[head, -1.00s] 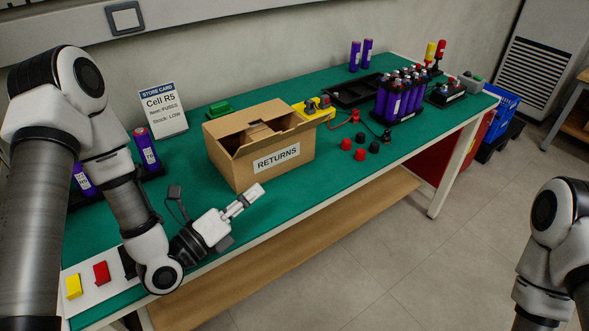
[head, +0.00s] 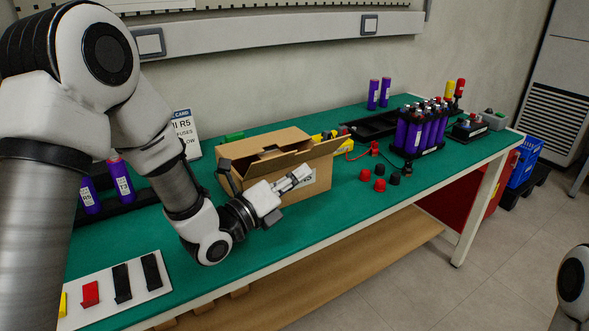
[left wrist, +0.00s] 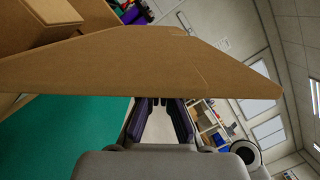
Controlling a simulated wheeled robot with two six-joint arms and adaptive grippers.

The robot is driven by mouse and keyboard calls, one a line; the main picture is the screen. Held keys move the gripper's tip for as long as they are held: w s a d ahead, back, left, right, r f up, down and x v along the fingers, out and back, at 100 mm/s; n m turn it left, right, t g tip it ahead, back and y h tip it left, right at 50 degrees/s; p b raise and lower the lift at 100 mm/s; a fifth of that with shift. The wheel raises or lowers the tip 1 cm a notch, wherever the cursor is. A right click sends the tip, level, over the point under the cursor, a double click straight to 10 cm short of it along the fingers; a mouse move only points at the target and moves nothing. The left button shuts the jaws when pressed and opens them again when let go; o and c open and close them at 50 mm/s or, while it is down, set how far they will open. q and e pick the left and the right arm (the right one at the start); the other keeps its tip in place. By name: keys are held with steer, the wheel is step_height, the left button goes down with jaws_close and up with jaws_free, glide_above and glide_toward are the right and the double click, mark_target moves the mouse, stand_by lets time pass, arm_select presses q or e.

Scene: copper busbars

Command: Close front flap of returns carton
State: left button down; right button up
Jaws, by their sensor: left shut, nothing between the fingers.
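The returns carton (head: 262,145) is a brown box on the green table, with its top partly open. Its front flap (head: 310,154) sticks outward from the front top edge. The flap spans the left wrist view as a broad brown panel (left wrist: 150,62). My left gripper (head: 303,174) is shut and empty in front of the carton's front wall, just below the flap. It covers part of the RETURNS label. In the left wrist view its fingers (left wrist: 158,118) show beyond the flap's edge; I cannot tell whether they touch it. My right gripper is out of view.
Red and black caps (head: 380,185) lie right of the carton. A rack of purple cells (head: 425,128) stands farther right.

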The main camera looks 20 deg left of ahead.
arm_select(q)
steer(key=shift+w+a+r, duration=0.45)
steer(key=shift+a+r, duration=0.1)
steer(key=shift+a, duration=0.05)
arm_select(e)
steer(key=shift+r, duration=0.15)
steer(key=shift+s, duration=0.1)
